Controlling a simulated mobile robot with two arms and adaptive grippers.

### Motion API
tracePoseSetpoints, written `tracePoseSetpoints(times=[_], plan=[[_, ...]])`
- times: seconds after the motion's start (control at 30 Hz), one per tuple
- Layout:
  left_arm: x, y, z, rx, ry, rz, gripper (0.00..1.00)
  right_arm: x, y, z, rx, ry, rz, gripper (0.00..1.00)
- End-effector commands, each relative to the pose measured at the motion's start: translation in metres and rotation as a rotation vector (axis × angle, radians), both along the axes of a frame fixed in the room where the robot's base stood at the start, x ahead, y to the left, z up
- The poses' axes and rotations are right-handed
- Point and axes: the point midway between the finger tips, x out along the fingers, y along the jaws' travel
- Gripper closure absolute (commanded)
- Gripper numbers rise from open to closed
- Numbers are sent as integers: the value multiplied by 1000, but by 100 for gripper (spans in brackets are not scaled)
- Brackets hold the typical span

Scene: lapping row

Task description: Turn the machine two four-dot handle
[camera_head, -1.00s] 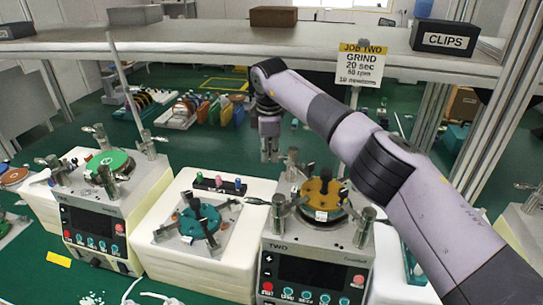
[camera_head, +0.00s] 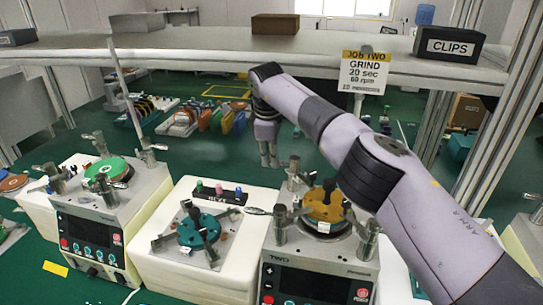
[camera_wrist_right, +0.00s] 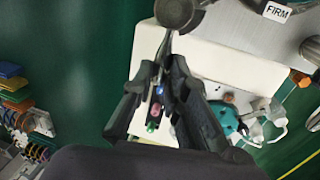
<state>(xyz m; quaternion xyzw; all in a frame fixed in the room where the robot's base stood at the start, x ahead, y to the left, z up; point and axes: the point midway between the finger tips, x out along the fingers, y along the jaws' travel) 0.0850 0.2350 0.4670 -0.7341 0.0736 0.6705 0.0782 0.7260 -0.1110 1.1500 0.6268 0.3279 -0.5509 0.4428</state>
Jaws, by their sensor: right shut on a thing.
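Machine two (camera_head: 320,275) is a pale box marked TWO, with an orange disc (camera_head: 325,205) on top and several clamp posts around it. My right gripper (camera_head: 268,158) is at the machine's back left, beside the rear post (camera_head: 293,172). In the wrist view a grey round knob (camera_wrist_right: 176,14) has a thin lever reaching down between the fingertips of my right gripper (camera_wrist_right: 163,62). The gripper is shut on this handle. Its dots cannot be made out. A FIRM label (camera_wrist_right: 276,11) lies to the right of the knob. My left gripper is not in view.
Left of machine two stands a white block (camera_head: 160,255) with a teal disc fixture (camera_head: 199,227) and a dark rack of coloured pegs (camera_head: 220,192). Another machine (camera_head: 90,235) with a green disc stands further left. A shelf with a CLIPS box (camera_head: 448,47) runs behind.

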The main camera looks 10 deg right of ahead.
Motion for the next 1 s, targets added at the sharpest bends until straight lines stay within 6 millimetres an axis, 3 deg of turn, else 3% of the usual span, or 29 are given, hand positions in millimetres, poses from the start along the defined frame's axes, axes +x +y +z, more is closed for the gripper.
tracePoseSetpoints(times=[0.03, 0.07, 0.33, 0.7, 0.87, 1.0], plan=[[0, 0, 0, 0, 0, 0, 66, 1, 0, 3, 1, -7, -2, 100], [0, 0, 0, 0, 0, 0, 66, 1, 0, 3, 1, -7, -2, 85], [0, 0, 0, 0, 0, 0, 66, 1, 0, 1, -1, -4, -1, 67], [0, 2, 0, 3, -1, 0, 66, 0, 0, 5, 0, -3, 0, 66], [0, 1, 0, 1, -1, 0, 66, -4, 2, 29, -1, -6, 1, 66], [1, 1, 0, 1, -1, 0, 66, -9, 4, 59, -2, -6, 0, 66]])
